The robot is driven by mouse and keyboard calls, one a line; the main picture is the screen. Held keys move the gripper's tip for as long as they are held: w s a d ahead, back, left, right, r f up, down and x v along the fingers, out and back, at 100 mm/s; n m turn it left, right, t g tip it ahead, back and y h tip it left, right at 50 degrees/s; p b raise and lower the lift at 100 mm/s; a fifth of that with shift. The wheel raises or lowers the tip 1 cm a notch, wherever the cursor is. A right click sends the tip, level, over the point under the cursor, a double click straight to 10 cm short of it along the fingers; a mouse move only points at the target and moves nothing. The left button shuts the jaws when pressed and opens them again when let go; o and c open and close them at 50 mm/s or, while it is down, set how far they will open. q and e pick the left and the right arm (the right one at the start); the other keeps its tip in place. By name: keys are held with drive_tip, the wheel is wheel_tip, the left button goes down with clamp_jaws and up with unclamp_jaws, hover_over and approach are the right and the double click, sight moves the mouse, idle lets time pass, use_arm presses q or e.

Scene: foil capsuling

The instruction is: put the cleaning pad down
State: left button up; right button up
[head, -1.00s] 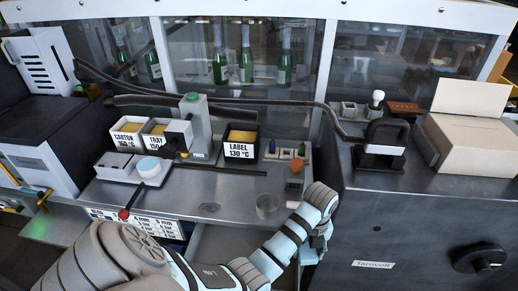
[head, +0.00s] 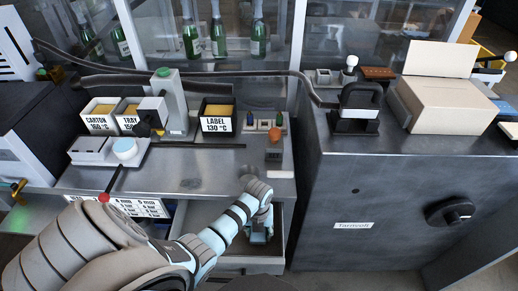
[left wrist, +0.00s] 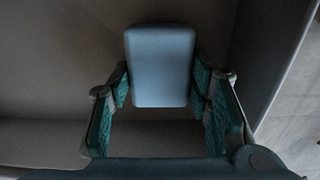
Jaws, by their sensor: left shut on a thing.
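The cleaning pad (left wrist: 160,65) is a pale blue block with rounded corners in the left wrist view. My left gripper (left wrist: 160,88) is shut on it, with one green-lined finger at each side. In the head view my left gripper (head: 259,236) points down inside an open drawer (head: 277,250) below the counter. The pad is hard to make out there behind the gripper. In the left wrist view, grey drawer surfaces lie around the pad. I cannot tell whether the pad touches the drawer floor. My right gripper is not in view.
The steel counter (head: 205,180) is above and behind the drawer. A dark metal cabinet (head: 400,180) stands right of the drawer.

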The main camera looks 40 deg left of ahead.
use_arm(q)
drive_tip(key=shift+f, duration=0.75)
drive_tip(key=o, duration=1.2)
